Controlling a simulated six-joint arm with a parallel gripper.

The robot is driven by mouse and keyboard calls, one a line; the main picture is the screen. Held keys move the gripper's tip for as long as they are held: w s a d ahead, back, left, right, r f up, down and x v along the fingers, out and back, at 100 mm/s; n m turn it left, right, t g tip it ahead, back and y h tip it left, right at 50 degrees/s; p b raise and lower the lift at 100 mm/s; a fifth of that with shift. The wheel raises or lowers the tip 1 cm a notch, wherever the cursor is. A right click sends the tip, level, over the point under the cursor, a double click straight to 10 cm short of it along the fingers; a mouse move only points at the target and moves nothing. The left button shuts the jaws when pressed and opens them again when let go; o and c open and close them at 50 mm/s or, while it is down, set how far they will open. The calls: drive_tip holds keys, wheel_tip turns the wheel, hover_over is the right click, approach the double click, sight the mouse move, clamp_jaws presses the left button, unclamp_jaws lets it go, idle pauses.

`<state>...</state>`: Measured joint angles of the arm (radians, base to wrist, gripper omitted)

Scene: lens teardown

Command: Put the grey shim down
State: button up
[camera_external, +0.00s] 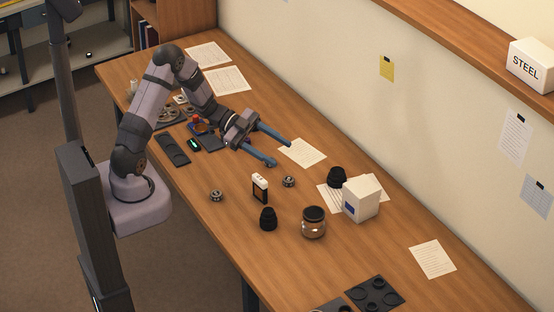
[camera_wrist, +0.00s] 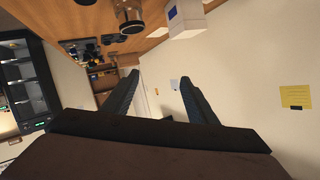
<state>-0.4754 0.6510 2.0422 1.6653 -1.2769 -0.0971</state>
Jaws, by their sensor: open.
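My gripper (camera_external: 281,153) is above the middle of the table, with its two long blue-grey fingers spread wide apart. In the wrist view, my gripper (camera_wrist: 160,80) is also open, with nothing between its fingers. I cannot pick out the grey shim with certainty. A small dark grey ring-like part (camera_external: 289,181) lies on the table in front of the fingers, and a similar one (camera_external: 216,196) lies nearer the front edge. Both are too small to identify.
A black-lidded jar (camera_external: 313,222), a white box (camera_external: 361,199), a small upright black-and-white item (camera_external: 260,188) and black lens-like pieces (camera_external: 268,219) stand right of my gripper. A dark tray (camera_external: 375,293) lies at the near right. Small parts crowd the table's left end. Bare wood lies between jar and right-hand paper (camera_external: 432,259).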

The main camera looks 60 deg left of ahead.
drive_tip(key=w+a+r+n+t+y, duration=0.2)
drive_tip(key=w+a+n+t+y, duration=0.3)
drive_tip(key=w, duration=0.5)
drive_tip(key=a+f+n+g+y, duration=0.2)
drive_tip(key=a+f+n+y, duration=0.2)
drive_tip(key=a+n+y, duration=0.7)
drive_tip(key=n+g+h, duration=0.5)
drive_tip(key=n+g, duration=0.4)
drive_tip(key=g, duration=0.3)
approach(217, 193)
drive_tip(key=shift+s+f+p, duration=0.15)
drive_tip(key=shift+f+p, duration=0.2)
drive_tip(key=shift+p, duration=0.1)
drive_tip(key=shift+s+f+p, duration=0.1)
drive_tip(key=shift+f+p, duration=0.2)
drive_tip(key=shift+f, duration=0.8)
drive_tip(key=shift+s+d+f+p, duration=0.1)
drive_tip(key=shift+d+f+p, duration=0.05)
drive_tip(key=shift+f+p, duration=0.25)
drive_tip(key=shift+s+d+f+p, duration=0.15)
drive_tip(key=shift+f+p, duration=0.1)
drive_tip(key=shift+f, duration=0.2)
drive_tip(key=shift+s+d+f+p, duration=0.15)
drive_tip(key=shift+f+p, duration=0.3)
drive_tip(key=shift+f, duration=1.2)
drive_tip(key=shift+c, duration=0.4)
